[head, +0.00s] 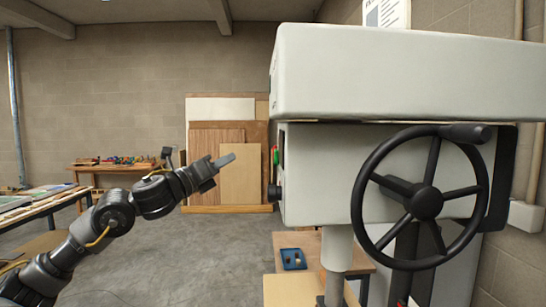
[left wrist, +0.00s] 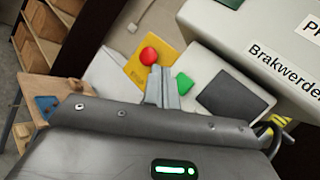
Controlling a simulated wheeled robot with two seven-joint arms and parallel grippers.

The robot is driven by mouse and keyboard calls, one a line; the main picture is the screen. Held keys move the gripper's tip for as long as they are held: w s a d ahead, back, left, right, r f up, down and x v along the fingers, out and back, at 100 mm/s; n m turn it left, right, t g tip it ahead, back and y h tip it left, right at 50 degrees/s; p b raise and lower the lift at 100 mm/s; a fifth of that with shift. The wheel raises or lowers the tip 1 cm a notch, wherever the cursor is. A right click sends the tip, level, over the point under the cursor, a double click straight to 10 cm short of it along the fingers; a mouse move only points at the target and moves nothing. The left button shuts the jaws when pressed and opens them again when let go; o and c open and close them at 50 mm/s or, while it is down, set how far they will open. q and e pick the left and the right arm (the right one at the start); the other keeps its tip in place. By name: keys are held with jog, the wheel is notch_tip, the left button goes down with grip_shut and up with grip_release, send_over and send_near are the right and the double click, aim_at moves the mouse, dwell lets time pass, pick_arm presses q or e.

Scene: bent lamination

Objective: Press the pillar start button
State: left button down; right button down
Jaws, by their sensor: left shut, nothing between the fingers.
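In the left wrist view a round green button (left wrist: 183,83) sits on a light panel of the machine, next to a dark rectangular area. A red mushroom button (left wrist: 149,56) sits to its upper left on a yellow plate (left wrist: 140,72). My left gripper (left wrist: 160,72) is shut and empty; its fingertips show between the two buttons, just below the red one. I cannot tell whether they touch the panel. In the head view my left gripper (head: 228,160) points right, toward the side of the white machine (head: 400,75), with a gap before it. My right gripper does not show.
A black handwheel (head: 426,202) is on the machine's near face. A wooden table (head: 300,244) with a blue tray (head: 293,259) stands below. Wood panels (head: 218,150) lean on the back wall. A workbench (head: 40,208) stands at left. The floor between is clear.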

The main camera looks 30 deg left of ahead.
aim_at(276, 157)
pick_arm(q)
jog(key=w+d+p, duration=0.5)
jog(key=d, duration=0.1)
jog(key=shift+d, duration=0.35)
dwell(0.6)
jog(key=shift+w, duration=0.1)
dwell(1.3)
jog(key=shift+w+d, duration=0.3)
jog(key=shift+d, duration=0.05)
